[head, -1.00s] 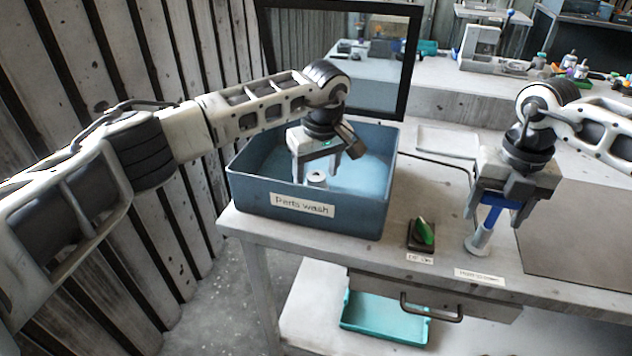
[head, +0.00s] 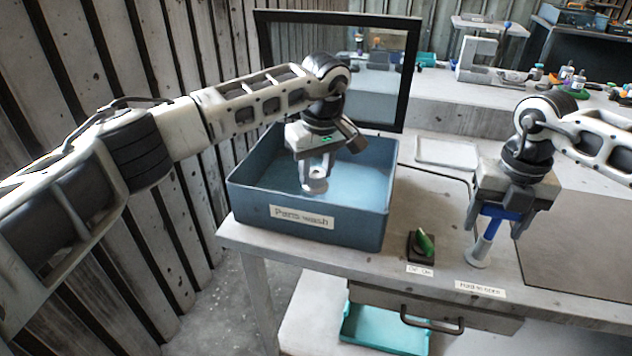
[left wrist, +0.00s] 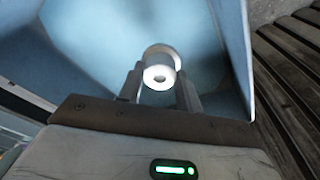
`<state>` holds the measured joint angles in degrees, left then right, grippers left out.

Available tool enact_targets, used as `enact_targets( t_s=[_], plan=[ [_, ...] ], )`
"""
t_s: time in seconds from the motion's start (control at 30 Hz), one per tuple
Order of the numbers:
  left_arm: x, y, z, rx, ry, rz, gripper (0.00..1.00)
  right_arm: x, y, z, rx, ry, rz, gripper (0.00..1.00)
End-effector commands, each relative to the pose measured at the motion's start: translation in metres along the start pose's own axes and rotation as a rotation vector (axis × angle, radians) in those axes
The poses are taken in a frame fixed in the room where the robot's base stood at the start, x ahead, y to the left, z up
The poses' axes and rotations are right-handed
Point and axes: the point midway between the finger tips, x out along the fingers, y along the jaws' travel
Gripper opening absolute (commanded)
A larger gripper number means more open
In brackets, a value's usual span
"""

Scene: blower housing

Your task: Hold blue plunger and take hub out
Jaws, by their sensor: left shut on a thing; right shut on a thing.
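The hub (head: 315,180), a pale grey flanged cylinder with a bore, is in the blue parts wash bin (head: 312,228). My left gripper (head: 315,172) reaches down into the bin and is shut on the hub; the left wrist view shows the hub (left wrist: 158,72) between the two fingers. I cannot tell whether the hub touches the bin floor. The blue plunger (head: 491,226) stands upright on the bench, with a blue upper part and a pale flared foot. My right gripper (head: 497,208) is shut on its blue upper part, and the fingers partly hide it.
A green switch (head: 425,244) on a dark base sits between bin and plunger. A dark-framed clear screen (head: 385,70) stands behind the bin. A white tray (head: 447,152) lies behind the plunger. A grey mat (head: 580,240) covers the right bench.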

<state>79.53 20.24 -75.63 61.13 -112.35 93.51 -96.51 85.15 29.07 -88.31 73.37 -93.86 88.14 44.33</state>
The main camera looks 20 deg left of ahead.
Motion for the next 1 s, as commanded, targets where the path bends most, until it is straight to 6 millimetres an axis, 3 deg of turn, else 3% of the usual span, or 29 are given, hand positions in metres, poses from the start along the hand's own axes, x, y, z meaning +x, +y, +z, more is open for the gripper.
enact_targets(
  t_s=[0.2,0.6,0.77,1.0],
  plan=[
    [-0.044,0.0,-0.007,-0.001,0.003,0.003,0.05,0.001,0.0,0.0,0.001,0.0,-0.001,0.39],
    [-0.088,0.0,-0.014,0.0,0.002,0.002,0.05,0.001,0.0,0.0,0.001,0.0,-0.001,0.39],
    [-0.1,0.0,-0.015,0.0,0.001,0.0,0.05,0.001,0.0,0.0,0.001,0.0,-0.001,0.39],
    [-0.1,0.0,-0.015,0.0,0.0,0.0,0.05,0.001,0.0,0.0,0.001,0.0,-0.001,0.39]
  ],
)
